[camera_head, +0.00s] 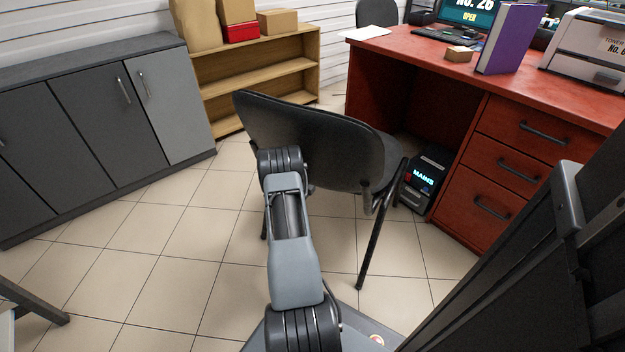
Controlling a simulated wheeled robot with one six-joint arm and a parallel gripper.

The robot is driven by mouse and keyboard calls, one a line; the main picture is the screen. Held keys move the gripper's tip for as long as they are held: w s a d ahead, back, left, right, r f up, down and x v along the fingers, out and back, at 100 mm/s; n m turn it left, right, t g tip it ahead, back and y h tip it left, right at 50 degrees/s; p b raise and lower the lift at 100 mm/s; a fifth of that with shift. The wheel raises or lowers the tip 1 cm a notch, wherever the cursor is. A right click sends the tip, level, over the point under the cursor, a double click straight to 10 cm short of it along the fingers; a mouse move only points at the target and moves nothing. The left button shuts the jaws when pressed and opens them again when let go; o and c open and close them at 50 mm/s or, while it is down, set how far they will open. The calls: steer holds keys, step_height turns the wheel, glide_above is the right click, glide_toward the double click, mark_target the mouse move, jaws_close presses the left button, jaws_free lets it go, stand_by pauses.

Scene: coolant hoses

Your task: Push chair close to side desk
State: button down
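The black chair (310,140) stands in the middle, its back turned towards me and its seat on the far right side of the backrest. It has dark metal legs on the tiled floor. The red desk (410,62) is to the right and beyond, with its open knee space facing the chair. The chair stands in front of this opening, and part of the gap is hidden behind it. My arm reaches up from the bottom to the lower left of the backrest. My gripper is not visible; contact with the chair cannot be told.
A black box with a lit label (425,180) stands on the floor beside the desk drawers (510,168). Grey cabinets (110,110) and a wooden shelf (260,75) line the left and back. Another dark chair (377,13) is behind the desk.

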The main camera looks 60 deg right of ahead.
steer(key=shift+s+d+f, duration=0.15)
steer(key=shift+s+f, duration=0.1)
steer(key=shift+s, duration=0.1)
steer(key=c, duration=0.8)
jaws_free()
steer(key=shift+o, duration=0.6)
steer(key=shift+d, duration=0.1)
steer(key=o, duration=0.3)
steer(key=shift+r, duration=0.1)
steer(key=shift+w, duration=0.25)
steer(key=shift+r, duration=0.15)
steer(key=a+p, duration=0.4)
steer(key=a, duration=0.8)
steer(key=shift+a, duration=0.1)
